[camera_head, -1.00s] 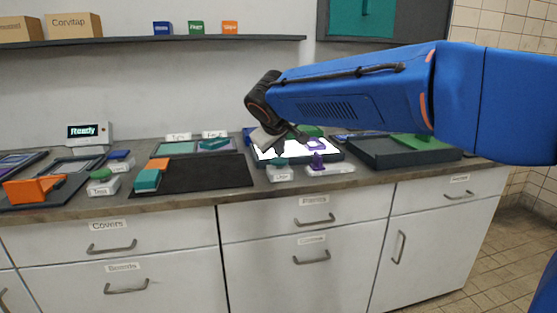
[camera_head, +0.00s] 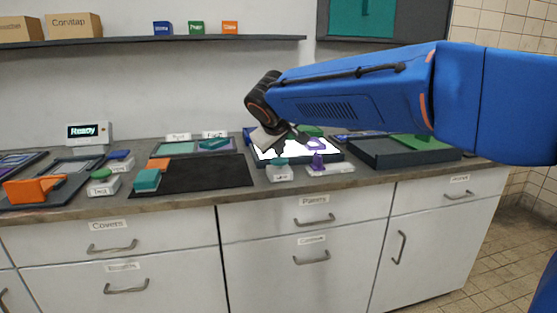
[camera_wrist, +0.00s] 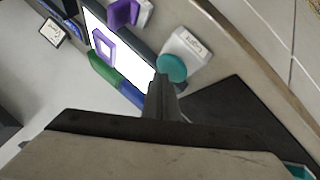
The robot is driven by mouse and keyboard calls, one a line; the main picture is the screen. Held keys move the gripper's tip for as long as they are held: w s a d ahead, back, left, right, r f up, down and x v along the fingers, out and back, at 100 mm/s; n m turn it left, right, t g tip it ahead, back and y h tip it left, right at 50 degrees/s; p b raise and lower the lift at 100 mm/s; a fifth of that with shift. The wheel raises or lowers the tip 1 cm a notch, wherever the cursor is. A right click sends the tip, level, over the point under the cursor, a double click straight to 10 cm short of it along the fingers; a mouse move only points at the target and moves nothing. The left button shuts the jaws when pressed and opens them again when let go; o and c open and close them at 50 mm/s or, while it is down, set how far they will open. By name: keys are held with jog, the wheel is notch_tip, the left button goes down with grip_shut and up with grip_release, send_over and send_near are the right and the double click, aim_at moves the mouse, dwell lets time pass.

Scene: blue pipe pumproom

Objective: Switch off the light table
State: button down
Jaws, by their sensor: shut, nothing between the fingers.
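The light table (camera_head: 262,153) is a dark-framed panel on the counter. Its surface glows bright white, and it also shows lit in the wrist view (camera_wrist: 133,62). A purple square frame (camera_wrist: 104,47) lies on it. In front stands a small white labelled box with a round teal button (camera_wrist: 172,67); the button also shows in the head view (camera_head: 280,161). My gripper (camera_wrist: 161,82) is shut and empty, its fingertips seen just beside the teal button. I cannot tell whether they touch it. My arm hides part of the light table in the head view.
A purple part on a white base (camera_head: 318,163) stands right of the button box. A dark mat (camera_head: 205,174) lies to the left with a teal block on its edge. A dark tray (camera_head: 385,155) is at the right. A white box (camera_head: 90,131) reads "Ready".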

aim_at(279, 161)
jog(key=shift+f, duration=0.1)
jog(key=shift+f, duration=0.6)
dwell(0.6)
jog(key=shift+r, duration=0.75)
jog(key=shift+r, duration=3)
